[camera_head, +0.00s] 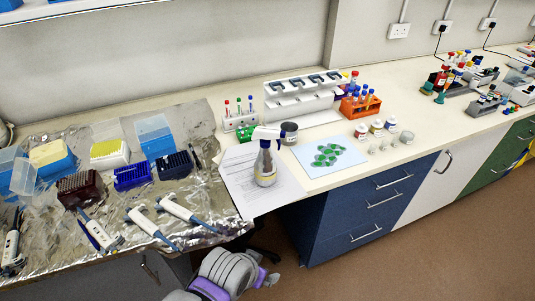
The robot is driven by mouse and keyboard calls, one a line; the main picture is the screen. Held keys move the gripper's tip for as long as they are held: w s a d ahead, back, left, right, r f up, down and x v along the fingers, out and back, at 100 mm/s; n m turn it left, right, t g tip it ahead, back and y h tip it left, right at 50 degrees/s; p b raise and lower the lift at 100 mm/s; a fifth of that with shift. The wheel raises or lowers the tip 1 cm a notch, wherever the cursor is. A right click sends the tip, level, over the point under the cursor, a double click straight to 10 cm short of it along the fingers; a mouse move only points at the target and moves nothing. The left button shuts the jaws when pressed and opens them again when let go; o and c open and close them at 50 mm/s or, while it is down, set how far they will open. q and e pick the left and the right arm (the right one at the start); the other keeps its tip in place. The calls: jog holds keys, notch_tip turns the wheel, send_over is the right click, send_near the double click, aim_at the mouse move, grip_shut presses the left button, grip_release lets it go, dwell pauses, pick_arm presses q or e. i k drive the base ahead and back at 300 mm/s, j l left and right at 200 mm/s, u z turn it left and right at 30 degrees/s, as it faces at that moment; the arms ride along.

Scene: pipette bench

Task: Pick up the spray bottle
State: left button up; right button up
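The spray bottle (265,168) stands upright on the bench near its front edge. It has a clear body with a label and a white and dark blue spray head. It stands on white printed paper sheets (238,180). A grey and purple arm of mine shows at the bottom, below the bench edge and apart from the bottle. It comes in from the lower left, so I take it as my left arm. A small grey part (272,280) at its end may be the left gripper, but its fingers cannot be made out. My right gripper is not in view.
Left of the bottle, foil (190,120) carries pipettes, tip boxes and racks. Behind it are a dark jar (289,133), a green rack (246,133) and a white pipette stand (300,98). To the right, a pale blue sheet (308,167) holds green pieces. Blue drawers (370,195) lie below.

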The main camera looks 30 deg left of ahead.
aim_at(265, 166)
jog(key=i+l, duration=0.4)
jog(key=u, duration=0.4)
jog(key=i+u, duration=0.1)
jog(key=u, duration=0.3)
jog(key=l+u, duration=0.1)
jog(key=u, duration=0.35)
jog(key=l+u, duration=0.1)
jog(key=u, duration=0.3)
jog(key=i, duration=0.05)
